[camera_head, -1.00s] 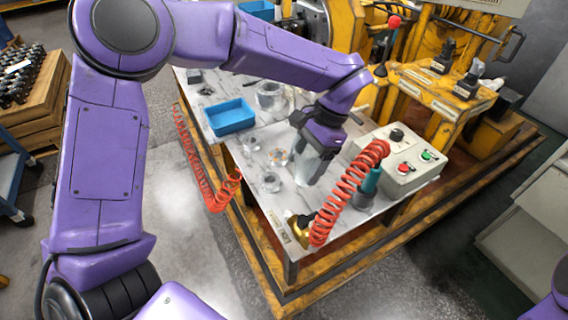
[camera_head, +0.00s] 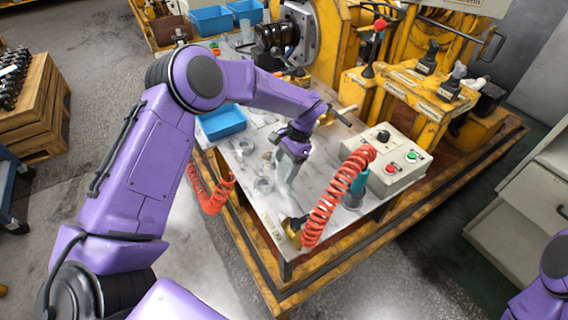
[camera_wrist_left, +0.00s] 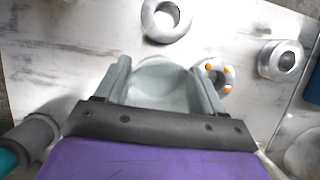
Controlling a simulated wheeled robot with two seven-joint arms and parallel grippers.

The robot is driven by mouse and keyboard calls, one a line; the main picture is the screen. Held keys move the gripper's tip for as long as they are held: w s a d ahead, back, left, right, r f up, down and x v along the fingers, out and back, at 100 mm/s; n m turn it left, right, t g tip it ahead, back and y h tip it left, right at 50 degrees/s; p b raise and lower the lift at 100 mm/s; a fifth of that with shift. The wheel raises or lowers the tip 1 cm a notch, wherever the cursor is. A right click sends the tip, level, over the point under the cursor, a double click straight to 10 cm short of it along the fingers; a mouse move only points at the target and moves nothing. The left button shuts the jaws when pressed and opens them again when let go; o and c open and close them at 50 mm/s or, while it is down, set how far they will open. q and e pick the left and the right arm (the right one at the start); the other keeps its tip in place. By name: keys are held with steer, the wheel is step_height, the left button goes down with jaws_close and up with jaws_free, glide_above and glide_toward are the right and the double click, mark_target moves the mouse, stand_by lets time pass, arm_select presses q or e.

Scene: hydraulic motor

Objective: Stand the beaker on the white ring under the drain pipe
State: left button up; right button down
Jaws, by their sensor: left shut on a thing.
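My left gripper (camera_head: 289,152) is shut on a clear beaker (camera_head: 286,168) above the marble-topped table, with the fingers pointing down. In the left wrist view the beaker (camera_wrist_left: 160,82) sits between the two grey fingers, its round rim facing the camera. A pale ring-shaped piece (camera_wrist_left: 166,19) lies on the table beyond the beaker. It seems to be the ring (camera_head: 263,186) in the head view, but I cannot tell whether it is the white ring. I cannot pick out the drain pipe for sure. My right gripper is out of view.
A control box (camera_head: 387,174) and a red coiled hose (camera_head: 325,205) stand right of the gripper. A blue tray (camera_head: 222,122) is at the table's left. A piece with orange dots (camera_wrist_left: 217,76) and a metal round part (camera_wrist_left: 281,60) lie nearby. Yellow machinery is behind.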

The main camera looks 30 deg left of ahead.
arm_select(q)
steer(key=shift+f+b, duration=0.15)
steer(key=shift+b, duration=0.15)
steer(key=o, duration=0.8)
steer(key=shift+c, duration=0.2)
